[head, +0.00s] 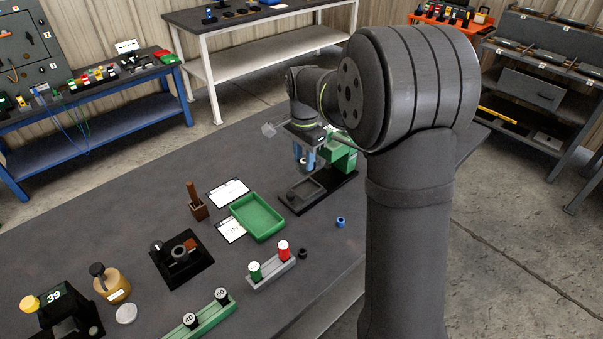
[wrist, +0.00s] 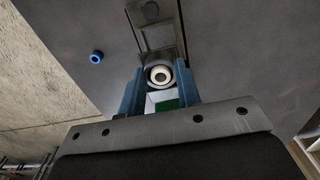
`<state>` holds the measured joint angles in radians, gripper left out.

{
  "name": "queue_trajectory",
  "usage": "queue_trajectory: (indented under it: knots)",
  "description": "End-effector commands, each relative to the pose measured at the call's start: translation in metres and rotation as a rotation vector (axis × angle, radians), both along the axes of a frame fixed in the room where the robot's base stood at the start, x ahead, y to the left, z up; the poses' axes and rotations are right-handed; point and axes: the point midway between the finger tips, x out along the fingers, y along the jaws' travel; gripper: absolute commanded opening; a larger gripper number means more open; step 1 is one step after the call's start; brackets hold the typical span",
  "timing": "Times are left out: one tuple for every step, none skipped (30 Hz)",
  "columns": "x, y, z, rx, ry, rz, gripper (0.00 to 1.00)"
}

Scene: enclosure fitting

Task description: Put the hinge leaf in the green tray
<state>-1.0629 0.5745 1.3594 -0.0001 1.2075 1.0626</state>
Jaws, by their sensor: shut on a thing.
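My gripper (wrist: 158,82) has blue fingers and is shut on a pale round part with a dark centre (wrist: 158,75), seen end-on in the wrist view. I cannot tell whether this is the hinge leaf, and I cannot pick out a hinge leaf elsewhere. The green tray (head: 237,209) lies on the table, left of and nearer than that device, apart from my gripper, and looks empty.
The green device (head: 342,154) stands by my gripper, with a dark recessed plate (head: 305,190) on its base. A blue ring (head: 340,222) lies right of the tray. A grey rack (head: 272,270) with green and red cylinders stands in front. White cards (head: 228,192) lie beside the tray.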

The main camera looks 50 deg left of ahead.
Motion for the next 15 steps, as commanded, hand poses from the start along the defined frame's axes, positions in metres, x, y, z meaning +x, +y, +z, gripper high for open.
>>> queue_trajectory:
  knots:
    - [-0.002, -0.001, 0.006, 0.002, -0.001, 0.007, 0.02]
    - [-0.003, -0.002, 0.009, 0.002, -0.001, 0.015, 0.02]
    - [-0.007, -0.004, 0.012, 0.002, -0.001, 0.029, 0.02]
    - [-0.011, -0.007, 0.013, 0.001, -0.001, 0.044, 0.02]
    - [-0.015, -0.009, 0.014, 0.001, -0.001, 0.063, 0.02]
    - [-0.021, -0.014, 0.014, 0.0, 0.0, 0.091, 0.02]
    - [-0.026, -0.018, 0.015, 0.0, 0.0, 0.114, 0.02]
    - [-0.031, -0.022, 0.014, -0.001, 0.001, 0.14, 0.02]
    - [-0.039, -0.028, 0.014, -0.001, 0.0, 0.174, 0.02]
    - [-0.044, -0.032, 0.013, 0.0, 0.0, 0.2, 0.02]
    - [-0.05, -0.036, 0.013, -0.001, 0.0, 0.228, 0.02]
    - [-0.057, -0.042, 0.011, -0.002, 0.001, 0.263, 0.02]
    - [-0.061, -0.046, 0.011, -0.001, 0.0, 0.286, 0.02]
    - [-0.066, -0.05, 0.01, -0.001, 0.0, 0.309, 0.02]
    - [-0.071, -0.055, 0.009, -0.001, 0.0, 0.335, 0.02]
